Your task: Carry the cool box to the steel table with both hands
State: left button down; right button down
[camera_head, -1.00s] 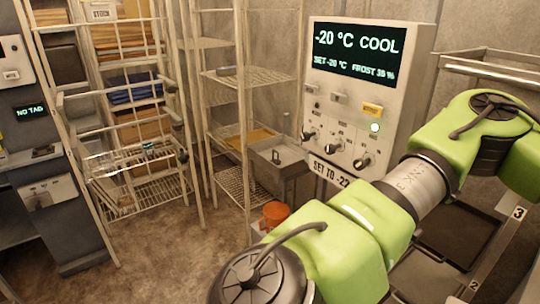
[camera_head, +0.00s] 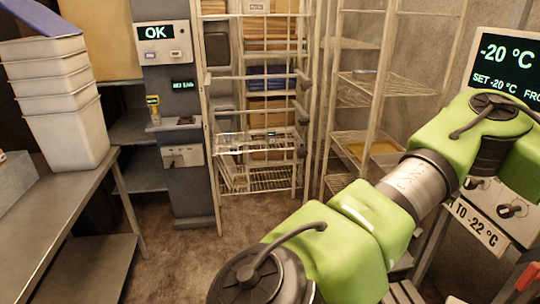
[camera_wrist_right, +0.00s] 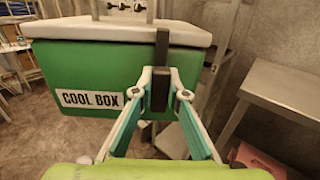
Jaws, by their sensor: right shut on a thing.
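The cool box (camera_wrist_right: 95,75) is green with a pale lid and a "COOL BOX" label, and it shows only in the right wrist view. My right gripper (camera_wrist_right: 160,92) is shut on the black handle piece (camera_wrist_right: 162,50) at the box's near side. The box hangs clear of the floor and looks about level. A steel table (camera_head: 62,212) stands at the left of the head view, with a lower shelf. My left gripper is in neither view, so its hold on the box is hidden.
Stacked white tubs (camera_head: 70,115) stand on the table's far part, and a grey box lies at its left edge. A grey post with an "OK" display (camera_head: 155,32) and wire racks (camera_head: 255,120) stand behind. Brown floor (camera_head: 175,262) is clear between. A metal bench (camera_wrist_right: 285,92) is at right.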

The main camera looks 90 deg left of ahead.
aim_at(21, 228)
jog(key=u, duration=4.45)
jog(key=i+l+u, duration=0.1)
jog(key=i+l, duration=0.3)
jog(key=l, duration=0.2)
jog(key=i+l, duration=0.35)
jog(key=l, duration=0.15)
jog(key=i+l, duration=0.4)
jog(key=l, duration=0.15)
jog(key=i+l, duration=0.35)
jog(key=l, duration=0.15)
jog(key=u, duration=0.05)
